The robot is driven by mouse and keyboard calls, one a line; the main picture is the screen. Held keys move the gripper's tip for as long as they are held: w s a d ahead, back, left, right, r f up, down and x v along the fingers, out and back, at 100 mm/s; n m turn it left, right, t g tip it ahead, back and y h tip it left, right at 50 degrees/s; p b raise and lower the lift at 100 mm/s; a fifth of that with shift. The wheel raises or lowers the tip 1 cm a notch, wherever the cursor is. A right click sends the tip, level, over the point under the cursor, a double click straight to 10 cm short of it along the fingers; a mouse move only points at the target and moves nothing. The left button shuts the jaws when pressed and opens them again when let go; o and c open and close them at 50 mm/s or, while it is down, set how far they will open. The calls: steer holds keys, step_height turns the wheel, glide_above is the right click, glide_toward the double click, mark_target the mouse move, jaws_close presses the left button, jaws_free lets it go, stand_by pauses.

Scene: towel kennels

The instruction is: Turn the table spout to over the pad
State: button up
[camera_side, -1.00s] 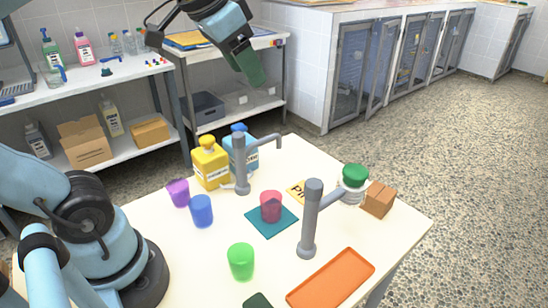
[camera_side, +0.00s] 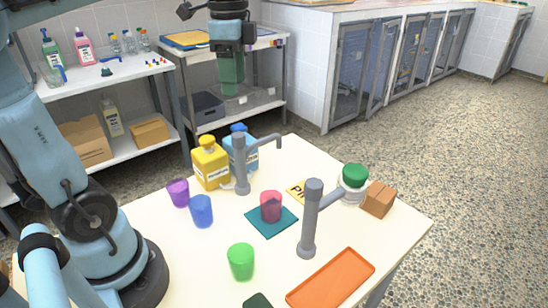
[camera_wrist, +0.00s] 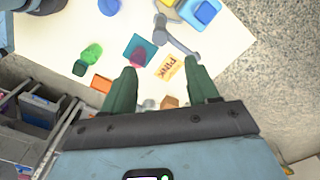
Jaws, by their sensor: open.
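Two grey posts with spouts stand on the white table (camera_side: 165,240). The rear spout (camera_side: 242,165) has a long hooked arm reaching right; it also shows in the wrist view (camera_wrist: 178,37). The front spout (camera_side: 310,222) has a short arm angled to the back right; I cannot make it out in the wrist view. A teal pad (camera_side: 258,226) lies between them, with a pink cup (camera_side: 271,206) on it. Neither spout arm is over the pad. My gripper (camera_side: 231,92) points down, high above the table's far side, open and empty; its green fingers frame the wrist view (camera_wrist: 161,92).
Yellow (camera_side: 210,165) and blue (camera_side: 250,150) bottles crowd the rear post. Purple (camera_side: 178,192), blue (camera_side: 201,211) and green (camera_side: 241,261) cups stand left. A lettered yellow card (camera_side: 298,192), green-lidded jar (camera_side: 353,182), brown block (camera_side: 379,199) and orange tray (camera_side: 332,280) are right.

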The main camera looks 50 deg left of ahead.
mark_target(238, 135)
step_height(238, 135, down, 13)
steer(key=shift+f, duration=0.1)
stand_by(0.7)
jaws_close()
stand_by(0.3)
